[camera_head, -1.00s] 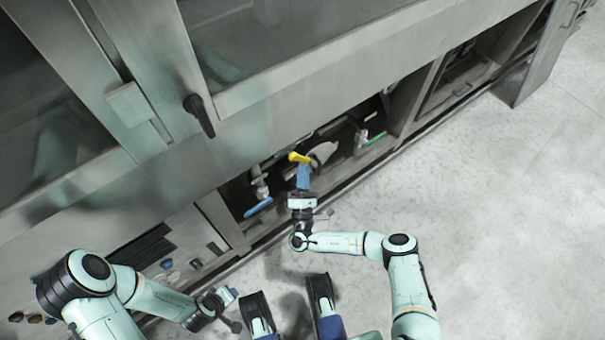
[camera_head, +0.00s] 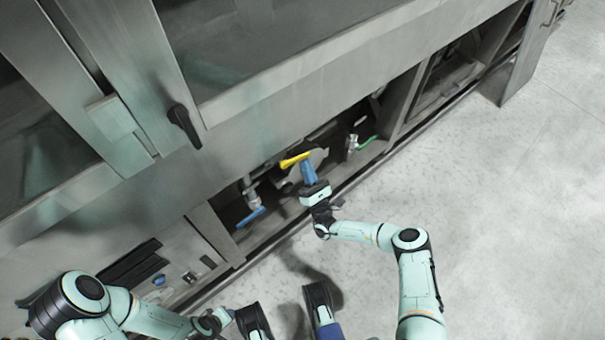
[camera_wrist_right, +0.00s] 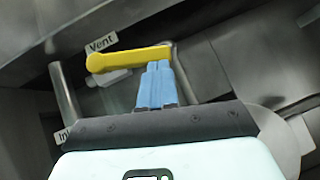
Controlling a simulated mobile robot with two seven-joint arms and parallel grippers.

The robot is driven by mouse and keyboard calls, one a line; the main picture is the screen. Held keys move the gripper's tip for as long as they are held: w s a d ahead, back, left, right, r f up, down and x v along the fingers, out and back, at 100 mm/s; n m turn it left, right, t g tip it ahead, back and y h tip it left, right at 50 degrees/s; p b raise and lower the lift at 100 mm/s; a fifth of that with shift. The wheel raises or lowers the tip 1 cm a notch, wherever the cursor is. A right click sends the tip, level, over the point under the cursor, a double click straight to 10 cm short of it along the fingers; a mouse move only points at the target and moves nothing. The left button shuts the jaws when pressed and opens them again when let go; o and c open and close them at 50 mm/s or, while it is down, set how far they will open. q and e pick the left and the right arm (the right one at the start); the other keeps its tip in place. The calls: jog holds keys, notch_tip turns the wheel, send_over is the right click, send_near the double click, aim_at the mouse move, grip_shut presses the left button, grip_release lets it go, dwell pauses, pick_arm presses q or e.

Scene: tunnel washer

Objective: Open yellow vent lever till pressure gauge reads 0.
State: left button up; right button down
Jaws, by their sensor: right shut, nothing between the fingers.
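The yellow vent lever (camera_head: 293,160) is inside the open lower bay of the washer. In the right wrist view the lever (camera_wrist_right: 128,58) lies nearly level, slightly higher at its right end, beside a "Vent" label (camera_wrist_right: 101,43). My right gripper (camera_head: 307,165) has its blue fingers shut and empty. In the wrist view its fingertips (camera_wrist_right: 158,67) meet or overlap the lever's lower edge, right of its middle; contact is not certain. No pressure gauge reading can be made out.
A blue-handled valve (camera_head: 250,217) sits left of the lever, and a green handle (camera_head: 368,140) sits right of it. The steel washer front (camera_head: 300,95) overhangs the bay. Open floor (camera_head: 500,220) lies to the right.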

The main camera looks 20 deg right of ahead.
jog(key=shift+w+d+r+n+g+y, duration=0.1)
jog(key=shift+d+r+n+g+y, duration=0.25)
jog(key=shift+n+y, duration=0.95)
jog(key=shift+w+d+r+n+g+y, duration=0.1)
jog(key=shift+r+n+y, duration=0.3)
jog(key=shift+n+y, duration=0.85)
jog(key=shift+w+d+r+n+g+y, duration=0.15)
jog(key=shift+d+r+n+y, duration=0.2)
jog(key=shift+n+y, duration=0.9)
jog(key=shift+s+a+n, duration=0.1)
jog(key=shift+n, duration=0.2)
